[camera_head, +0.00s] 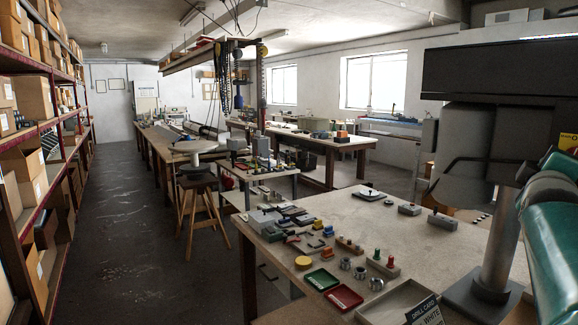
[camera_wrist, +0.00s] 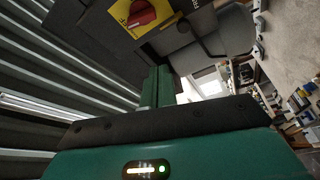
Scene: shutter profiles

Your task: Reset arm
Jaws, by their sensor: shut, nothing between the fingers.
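My gripper (camera_wrist: 158,72) shows in the wrist view, its two green fingers together with nothing between them. It points toward the dark body of a machine with a red knob on a yellow plate (camera_wrist: 138,14). No object touches the fingers that I can see. In the head view my green arm fills the lower right edge, close beside the drill press (camera_head: 492,235), and the fingers are not visible there.
The workbench (camera_head: 400,240) holds a red tray (camera_head: 343,298), a green tray (camera_head: 321,279), small blocks and an empty shallow tray (camera_head: 392,305). A wooden stool (camera_head: 199,205) stands left of it. Shelves with boxes (camera_head: 30,95) line the left wall. The aisle floor (camera_head: 120,220) is clear.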

